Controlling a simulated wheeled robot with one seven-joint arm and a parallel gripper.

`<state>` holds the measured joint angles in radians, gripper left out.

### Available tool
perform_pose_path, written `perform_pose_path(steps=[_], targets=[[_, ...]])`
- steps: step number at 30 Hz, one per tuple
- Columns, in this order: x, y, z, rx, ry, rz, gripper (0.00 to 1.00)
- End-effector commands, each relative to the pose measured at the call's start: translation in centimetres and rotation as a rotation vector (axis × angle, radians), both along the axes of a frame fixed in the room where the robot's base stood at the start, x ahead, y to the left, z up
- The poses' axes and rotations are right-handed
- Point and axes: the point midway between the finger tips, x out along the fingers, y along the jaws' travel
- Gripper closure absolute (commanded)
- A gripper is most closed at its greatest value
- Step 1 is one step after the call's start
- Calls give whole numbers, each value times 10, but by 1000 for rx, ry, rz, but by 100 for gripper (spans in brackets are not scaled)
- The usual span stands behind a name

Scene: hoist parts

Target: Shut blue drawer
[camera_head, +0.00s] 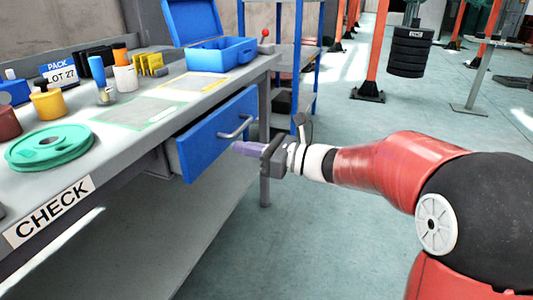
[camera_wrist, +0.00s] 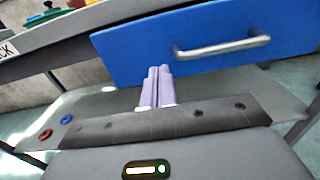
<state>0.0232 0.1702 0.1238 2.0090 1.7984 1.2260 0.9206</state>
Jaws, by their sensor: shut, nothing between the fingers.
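The blue drawer (camera_head: 215,135) under the workbench is pulled out part of the way; its side wall shows behind the front panel. A grey bar handle (camera_head: 235,128) is on its front. In the wrist view the drawer front (camera_wrist: 130,52) fills the upper part, with the handle (camera_wrist: 222,47) to the upper right of the fingers. My gripper (camera_head: 236,148) is shut and empty, its pale purple fingertips just before the drawer front, below the handle. In the wrist view my gripper (camera_wrist: 158,72) overlaps the panel's lower edge. I cannot tell whether it touches.
The workbench (camera_head: 130,150) holds a teal disc (camera_head: 48,147), several jars and an open blue case (camera_head: 215,53). A blue-framed shelf (camera_head: 318,60) stands behind the drawer. Black weights (camera_head: 408,52) hang at the back right.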

Motion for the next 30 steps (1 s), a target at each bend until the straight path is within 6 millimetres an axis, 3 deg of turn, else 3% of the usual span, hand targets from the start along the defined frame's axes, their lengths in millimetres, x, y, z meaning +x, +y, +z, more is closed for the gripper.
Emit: perform_pose_path(steps=[3, 9, 24, 30], targets=[[7, 23, -1, 0, 0, 3, 100], [15, 45, -1, -1, 0, 1, 100], [17, 53, 0, -1, -1, 0, 100], [25, 77, 0, -1, -1, 2, 100]])
